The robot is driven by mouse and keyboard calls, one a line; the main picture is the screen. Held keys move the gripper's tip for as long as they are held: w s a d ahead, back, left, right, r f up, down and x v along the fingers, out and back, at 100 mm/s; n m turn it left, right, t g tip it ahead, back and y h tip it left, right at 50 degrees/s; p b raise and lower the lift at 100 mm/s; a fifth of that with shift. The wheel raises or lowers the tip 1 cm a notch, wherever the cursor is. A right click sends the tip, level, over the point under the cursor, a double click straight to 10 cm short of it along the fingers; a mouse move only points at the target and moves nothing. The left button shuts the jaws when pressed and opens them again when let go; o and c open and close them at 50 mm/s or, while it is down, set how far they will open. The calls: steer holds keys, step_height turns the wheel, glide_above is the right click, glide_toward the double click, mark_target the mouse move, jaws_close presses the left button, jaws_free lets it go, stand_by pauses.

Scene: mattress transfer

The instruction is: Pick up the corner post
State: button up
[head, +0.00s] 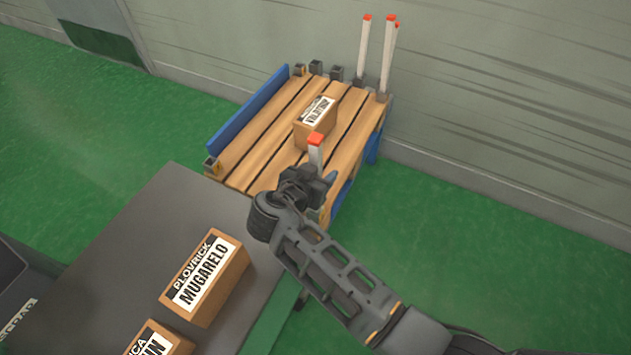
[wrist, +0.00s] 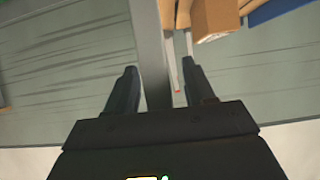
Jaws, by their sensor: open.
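A white corner post with a red tip (head: 316,150) stands at the near right corner of the wooden pallet. My gripper (head: 318,187) is at this post, hiding its lower part in the head view. In the wrist view, my gripper (wrist: 160,80) is open, and the post (wrist: 150,50) shows as a pale grey bar between the two fingers. I cannot tell whether either finger touches it. More white posts with red tips stand at the pallet's far right side, among them one post (head: 363,50) and a nearer one (head: 387,60).
The pallet (head: 262,150) has a blue side board (head: 248,108) and empty dark sockets along its far edge. A brown carton (head: 316,122) lies on it. A grey table (head: 150,230) with labelled cartons (head: 205,278) stands at the lower left. Green floor (head: 480,250) is clear at the right.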

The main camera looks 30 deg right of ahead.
jaws_close()
stand_by(0.5)
